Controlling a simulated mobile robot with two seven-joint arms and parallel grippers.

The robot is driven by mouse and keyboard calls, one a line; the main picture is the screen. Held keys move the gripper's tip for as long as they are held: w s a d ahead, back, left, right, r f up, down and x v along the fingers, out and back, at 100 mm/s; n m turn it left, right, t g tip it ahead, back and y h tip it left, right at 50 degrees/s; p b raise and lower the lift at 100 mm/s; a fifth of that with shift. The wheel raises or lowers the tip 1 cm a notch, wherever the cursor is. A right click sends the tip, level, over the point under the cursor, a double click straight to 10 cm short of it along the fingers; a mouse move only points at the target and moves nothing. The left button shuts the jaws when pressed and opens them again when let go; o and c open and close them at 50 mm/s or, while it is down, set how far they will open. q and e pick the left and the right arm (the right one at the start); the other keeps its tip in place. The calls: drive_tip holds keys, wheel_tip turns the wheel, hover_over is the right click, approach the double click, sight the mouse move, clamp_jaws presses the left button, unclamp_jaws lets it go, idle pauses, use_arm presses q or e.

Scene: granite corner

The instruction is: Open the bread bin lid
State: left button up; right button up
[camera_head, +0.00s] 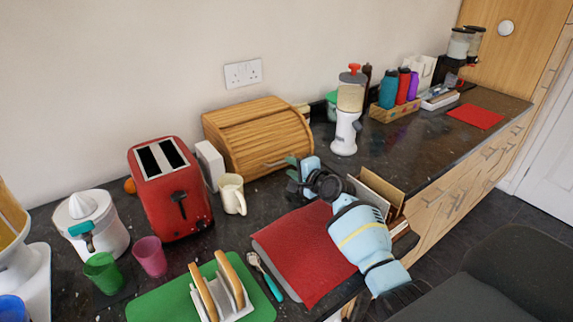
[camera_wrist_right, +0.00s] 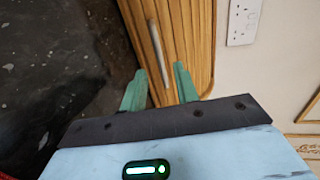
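The wooden bread bin (camera_head: 250,128) stands against the back wall with its slatted roll lid down. Its thin metal handle sits low on the front and shows clearly in the right wrist view (camera_wrist_right: 157,50). My right gripper (camera_head: 284,162) is at the bin's front right, near the handle. In the right wrist view its two green fingers (camera_wrist_right: 160,72) are apart. The handle's near end lies in line with the gap between them; I cannot tell whether they touch it. My left gripper is not in view.
A white mug (camera_head: 231,194) and a red toaster (camera_head: 171,190) stand left of my right gripper. A white grinder (camera_head: 345,130) stands to its right. A red mat (camera_head: 310,252) and a brown holder (camera_head: 378,190) lie near my right arm. Dark worktop right of the grinder is partly clear.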

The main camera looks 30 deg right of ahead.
sight(283, 162)
drive_tip(key=x, duration=0.2)
drive_tip(key=shift+w+f, duration=0.2)
drive_tip(key=shift+w, duration=0.1)
drive_tip(key=shift+w+b, duration=0.3)
drive_tip(key=shift+w, duration=0.1)
drive_tip(key=shift+a+r, duration=0.1)
drive_tip(key=shift+c, duration=0.4)
clamp_jaws()
